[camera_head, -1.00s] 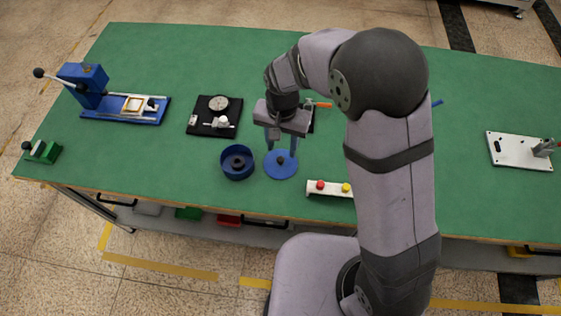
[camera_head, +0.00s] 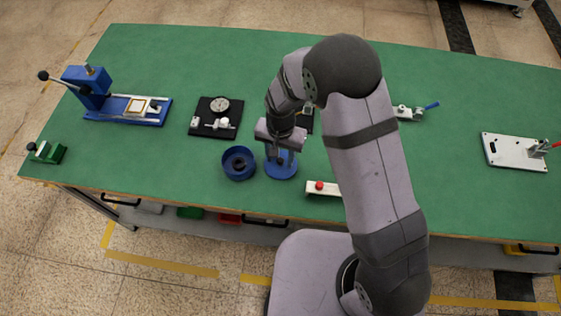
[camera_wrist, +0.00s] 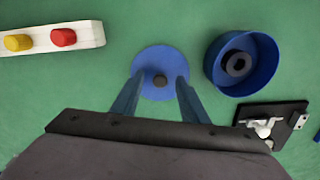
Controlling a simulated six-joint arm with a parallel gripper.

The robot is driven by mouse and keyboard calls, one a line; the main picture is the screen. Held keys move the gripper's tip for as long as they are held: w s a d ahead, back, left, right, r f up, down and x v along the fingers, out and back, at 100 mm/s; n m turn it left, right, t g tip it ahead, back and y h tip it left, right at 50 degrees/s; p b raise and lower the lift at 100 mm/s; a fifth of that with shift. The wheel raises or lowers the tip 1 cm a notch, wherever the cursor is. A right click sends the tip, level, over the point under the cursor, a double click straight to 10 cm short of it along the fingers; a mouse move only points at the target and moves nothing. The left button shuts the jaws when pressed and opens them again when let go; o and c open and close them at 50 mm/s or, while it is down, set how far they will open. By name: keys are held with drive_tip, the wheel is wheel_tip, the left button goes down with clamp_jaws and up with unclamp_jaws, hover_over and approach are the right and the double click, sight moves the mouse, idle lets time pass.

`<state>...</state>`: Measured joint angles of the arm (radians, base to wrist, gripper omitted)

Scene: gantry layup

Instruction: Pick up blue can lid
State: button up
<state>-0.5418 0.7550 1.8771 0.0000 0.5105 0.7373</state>
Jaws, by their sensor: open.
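The blue can lid (camera_head: 281,170) is a flat blue disc lying on the green table. My gripper (camera_head: 281,157) is above the lid, pointing down. I cannot tell whether the fingertips touch the lid. The blue can (camera_head: 239,163) stands open to the left of the lid, and it also shows in the wrist view (camera_wrist: 266,82).
A white block with red and yellow buttons (camera_wrist: 80,38) lies close to the lid. A black plate with a dial gauge (camera_head: 215,118) is behind the can. A blue press (camera_head: 90,92) stands at the far left. The table front edge is near the lid.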

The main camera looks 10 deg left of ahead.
sight(281, 160)
clamp_jaws()
wheel_tip(281, 160, up, 10)
drive_tip(key=b, duration=0.3)
drive_tip(key=s+a+r+n+p, duration=0.2)
drive_tip(key=s+a+p, duration=0.4)
drive_tip(key=p, duration=0.4)
drive_tip(key=w+a+m, duration=0.1)
drive_tip(key=w+a, duration=0.3)
drive_tip(key=a, duration=0.2)
drive_tip(key=shift+a+f, duration=0.25)
drive_tip(key=shift+a, duration=0.05)
